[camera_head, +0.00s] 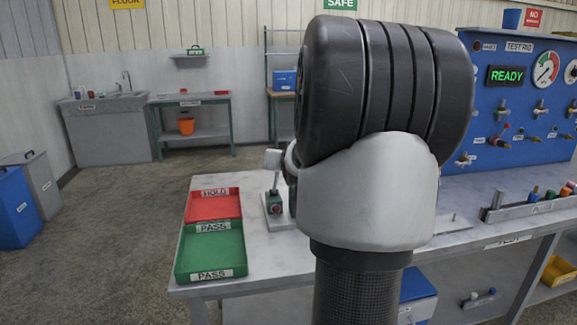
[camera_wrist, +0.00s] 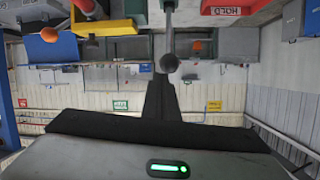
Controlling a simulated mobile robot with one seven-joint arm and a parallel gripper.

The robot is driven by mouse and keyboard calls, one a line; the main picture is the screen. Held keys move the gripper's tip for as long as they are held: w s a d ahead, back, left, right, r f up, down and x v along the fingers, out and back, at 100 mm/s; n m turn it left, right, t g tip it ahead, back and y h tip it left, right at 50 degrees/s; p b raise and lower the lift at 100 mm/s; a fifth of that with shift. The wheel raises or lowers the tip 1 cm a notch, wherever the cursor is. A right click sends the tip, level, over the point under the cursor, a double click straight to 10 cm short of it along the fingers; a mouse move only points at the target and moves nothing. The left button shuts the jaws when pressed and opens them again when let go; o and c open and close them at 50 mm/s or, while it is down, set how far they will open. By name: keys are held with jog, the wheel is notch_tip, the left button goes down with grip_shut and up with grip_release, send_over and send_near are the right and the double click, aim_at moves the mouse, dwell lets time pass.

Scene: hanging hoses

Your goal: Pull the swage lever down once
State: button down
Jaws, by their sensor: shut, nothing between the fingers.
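The lever looks roughly upright. In the upside-down wrist view, the rod (camera_wrist: 169,20) comes down from the top edge and ends in a dark round knob (camera_wrist: 169,62). My gripper (camera_wrist: 160,80) is shut and empty, its fingertips lined up close to the knob. Whether they touch it, I cannot tell. My arm hides the gripper in the head view.
A red HOLD tray (camera_head: 213,205) and a green PASS tray (camera_head: 211,252) lie left of the lever on the bench (camera_head: 285,262). A blue test rig (camera_head: 508,110) reading READY stands at the right. A marker rack (camera_head: 525,205) sits at the bench's right.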

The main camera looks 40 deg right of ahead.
jog(key=s+a+p, duration=0.1)
jog(key=s+a, duration=0.4)
jog(key=s, duration=0.3)
jog(key=shift+r+p, duration=0.35)
jog(key=shift+r, duration=0.1)
jog(key=shift+a, duration=0.15)
